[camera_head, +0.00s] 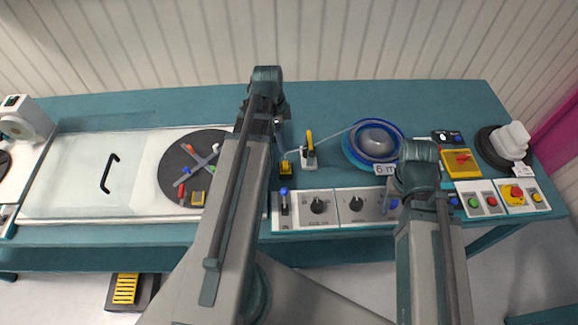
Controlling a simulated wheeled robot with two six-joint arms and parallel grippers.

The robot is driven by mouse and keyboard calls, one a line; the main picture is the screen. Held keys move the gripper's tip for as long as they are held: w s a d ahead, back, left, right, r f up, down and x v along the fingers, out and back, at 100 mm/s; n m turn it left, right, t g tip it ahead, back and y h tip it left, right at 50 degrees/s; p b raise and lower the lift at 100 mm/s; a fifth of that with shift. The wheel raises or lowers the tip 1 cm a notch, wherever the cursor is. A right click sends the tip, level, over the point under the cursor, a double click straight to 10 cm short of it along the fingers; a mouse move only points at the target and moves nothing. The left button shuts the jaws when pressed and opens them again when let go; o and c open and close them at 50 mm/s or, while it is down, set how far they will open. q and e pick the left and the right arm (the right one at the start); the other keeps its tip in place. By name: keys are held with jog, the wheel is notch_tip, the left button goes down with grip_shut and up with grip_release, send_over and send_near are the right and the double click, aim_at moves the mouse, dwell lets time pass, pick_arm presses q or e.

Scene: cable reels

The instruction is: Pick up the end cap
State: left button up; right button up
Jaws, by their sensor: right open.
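No part is clearly marked as the end cap. A white stepped piece (512,138) stands on a round black disc (492,158) at the right end of the bench and may be it. My right arm comes up from the bottom, and my right gripper (414,184) is over the bench's front right, left of the white piece and apart from it. It is open, with its fingers mostly hidden by my arm. My left arm reaches over the middle of the bench; its gripper (280,127) is mostly hidden, so its jaws cannot be read.
The teal bench (330,95) carries a blue cable reel (376,140), a yellow-handled tool (309,150), a yellow box (458,162) and control panels (337,206) along the front. A dark turntable (175,166) lies left of my left arm. The back middle is clear.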

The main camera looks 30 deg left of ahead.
pick_arm(q)
jog(key=b, duration=0.8)
send_over(286, 168)
jog(key=f, duration=0.8)
jog(key=shift+a+f, duration=0.2)
jog(key=shift+a, duration=0.1)
notch_tip(286, 168, down, 5)
jog(key=b, duration=0.5)
jog(key=shift+s+d+f, duration=0.1)
jog(key=shift+s+f, duration=0.05)
grip_shut()
